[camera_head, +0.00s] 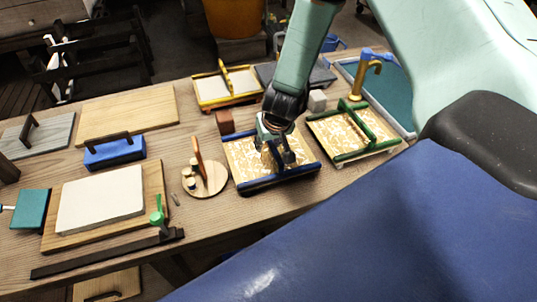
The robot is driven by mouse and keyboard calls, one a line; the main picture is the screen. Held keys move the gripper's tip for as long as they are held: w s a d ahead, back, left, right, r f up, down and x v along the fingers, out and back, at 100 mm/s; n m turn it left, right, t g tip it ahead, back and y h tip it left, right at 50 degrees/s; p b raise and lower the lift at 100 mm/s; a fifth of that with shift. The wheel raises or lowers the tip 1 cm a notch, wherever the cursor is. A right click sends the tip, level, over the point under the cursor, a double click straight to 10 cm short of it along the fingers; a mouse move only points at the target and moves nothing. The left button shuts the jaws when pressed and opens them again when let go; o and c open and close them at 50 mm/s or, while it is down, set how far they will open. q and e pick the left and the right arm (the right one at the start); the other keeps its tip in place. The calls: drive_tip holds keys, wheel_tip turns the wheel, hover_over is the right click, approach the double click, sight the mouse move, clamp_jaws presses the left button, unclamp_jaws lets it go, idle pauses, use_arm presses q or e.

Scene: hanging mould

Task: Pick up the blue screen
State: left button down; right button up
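The blue screen (241,163) lies flat on the wooden table, a tan patterned panel with a dark blue bar along its near edge. My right gripper (279,162) reaches down from above over the right-middle part of this screen. Its dark fingers point down near the panel and hide the screen's middle, where any handle would be. I cannot tell whether the fingers are apart or closed on something. The screen appears to rest on the table. My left gripper is not in view.
A green-framed screen (325,130) lies close on the right, and a yellow-framed one (212,92) behind. A round wooden stand (212,181) is just left. A brown block (225,121) and grey block (317,100) stand behind. A white slab (100,200) lies farther left.

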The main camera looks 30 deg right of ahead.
drive_tip(key=shift+w+d+f, duration=0.15)
drive_tip(key=shift+d+f, duration=0.05)
drive_tip(key=shift+d, duration=0.05)
drive_tip(key=shift+c, duration=0.4)
drive_tip(key=shift+a+r, duration=0.15)
drive_tip(key=shift+a, duration=0.05)
drive_tip(key=c, duration=0.4)
drive_tip(key=shift+d, duration=0.1)
clamp_jaws()
wheel_tip(320, 180, up, 18)
drive_tip(key=p, duration=1.3)
